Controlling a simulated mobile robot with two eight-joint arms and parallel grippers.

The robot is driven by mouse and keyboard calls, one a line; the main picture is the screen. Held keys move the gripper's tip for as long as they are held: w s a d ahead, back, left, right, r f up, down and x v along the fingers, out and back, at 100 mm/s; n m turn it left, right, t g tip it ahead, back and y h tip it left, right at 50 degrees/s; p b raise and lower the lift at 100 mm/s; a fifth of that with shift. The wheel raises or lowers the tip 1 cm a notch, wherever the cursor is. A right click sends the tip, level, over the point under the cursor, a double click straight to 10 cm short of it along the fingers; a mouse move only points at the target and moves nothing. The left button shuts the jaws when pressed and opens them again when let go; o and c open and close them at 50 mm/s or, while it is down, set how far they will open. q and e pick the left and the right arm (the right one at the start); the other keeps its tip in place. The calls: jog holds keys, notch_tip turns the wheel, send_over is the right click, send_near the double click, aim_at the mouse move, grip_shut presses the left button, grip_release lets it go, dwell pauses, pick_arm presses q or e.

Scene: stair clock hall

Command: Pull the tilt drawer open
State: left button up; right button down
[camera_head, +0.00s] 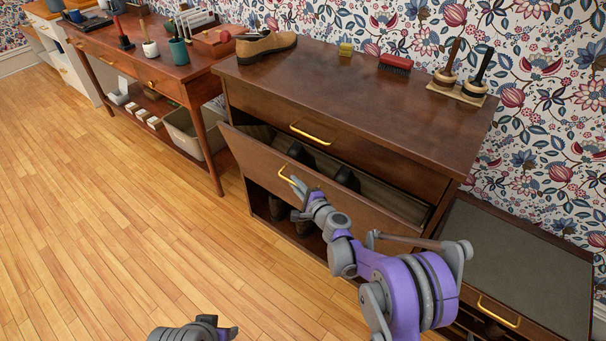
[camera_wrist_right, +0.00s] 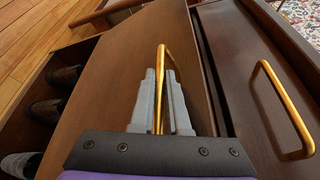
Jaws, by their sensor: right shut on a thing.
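The tilt drawer (camera_head: 252,157) is in the middle of the brown wooden cabinet. Its front leans outward at the top, and dark shoes (camera_head: 346,179) show in the gap behind it. My right gripper (camera_head: 297,187) is at the drawer's brass handle (camera_head: 285,176). In the right wrist view its grey fingers (camera_wrist_right: 163,100) are shut around the handle bar (camera_wrist_right: 162,58), beside the brown drawer front (camera_wrist_right: 112,78). My left gripper (camera_head: 225,332) is only partly in view at the bottom edge, away from the cabinet; its jaws are unclear.
An upper drawer with its own brass handle (camera_head: 312,134) is closed above. A tan shoe (camera_head: 265,46), a red brush (camera_head: 395,63) and stamp-like tools (camera_head: 460,85) stand on top. A low grey-topped cabinet (camera_head: 520,262) is at right. Wooden floor (camera_head: 120,220) lies clear at left.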

jog(key=s+a+f+b, duration=0.1)
jog(key=s+a+f, duration=0.6)
jog(key=s+f, duration=0.2)
jog(key=shift+s+a+f, duration=0.2)
jog(key=shift+s+a, duration=0.1)
jog(key=shift+s, duration=0.5)
jog(key=c, duration=0.9)
grip_release()
